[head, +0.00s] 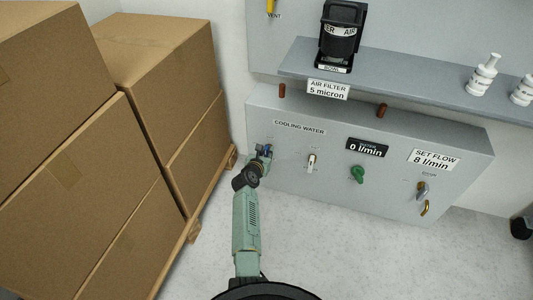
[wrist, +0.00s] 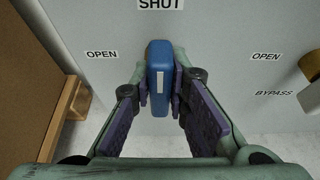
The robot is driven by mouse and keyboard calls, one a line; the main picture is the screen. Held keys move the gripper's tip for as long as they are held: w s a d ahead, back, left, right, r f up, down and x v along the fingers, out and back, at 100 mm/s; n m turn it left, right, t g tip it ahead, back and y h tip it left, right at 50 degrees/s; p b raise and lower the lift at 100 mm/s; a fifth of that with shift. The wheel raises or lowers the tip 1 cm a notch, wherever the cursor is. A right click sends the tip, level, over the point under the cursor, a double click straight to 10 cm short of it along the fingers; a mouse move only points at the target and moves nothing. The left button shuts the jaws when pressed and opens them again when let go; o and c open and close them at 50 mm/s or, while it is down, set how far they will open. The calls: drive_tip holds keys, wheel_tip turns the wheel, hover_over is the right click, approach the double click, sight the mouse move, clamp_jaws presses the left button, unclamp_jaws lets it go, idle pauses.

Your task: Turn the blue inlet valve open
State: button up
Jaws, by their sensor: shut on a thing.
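The blue inlet valve (wrist: 159,80) is a blue handle on the grey panel face in the wrist view. It stands upright, its top just under the SHUT label (wrist: 160,4), with OPEN labels to its left (wrist: 101,54) and right (wrist: 266,57). My gripper (wrist: 162,92) has its fingers on both sides of the handle and is shut on it. In the head view my gripper (head: 262,156) is at the left end of the cooling water panel (head: 330,185). There the valve is small and mostly hidden by it.
Stacked cardboard boxes (head: 165,85) on a wooden pallet (head: 191,232) stand close on the left. A white-handled valve (head: 311,161), a green knob (head: 357,174) and a flow display reading 0 l/min (head: 367,148) are to the right. The floor (head: 340,250) in front is clear.

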clamp_jaws()
drive_tip(key=shift+a+r+n, duration=0.1)
drive_tip(key=shift+n, duration=0.2)
drive_tip(key=shift+w+n+h+p, duration=0.1)
drive_tip(key=shift+n+h+p, duration=0.25)
drive_tip(key=shift+n+h, duration=0.25)
drive_tip(key=n+h, duration=0.1)
drive_tip(key=n, duration=0.1)
drive_tip(key=n+h+b, duration=0.1)
drive_tip(key=shift+a+f+n+g+h, duration=0.25)
drive_tip(key=shift+n+g+h, duration=0.05)
drive_tip(key=shift+n, duration=0.1)
drive_tip(key=n+b, duration=0.1)
drive_tip(key=n+h+b, duration=0.2)
drive_tip(key=n, duration=0.1)
drive_tip(key=shift+w+f, duration=0.1)
drive_tip(key=shift+f, duration=0.15)
drive_tip(key=n+t+h+b, duration=0.1)
drive_tip(key=n+b, duration=0.2)
drive_tip(key=shift+n, duration=0.3)
drive_tip(key=shift+t+h, duration=0.3)
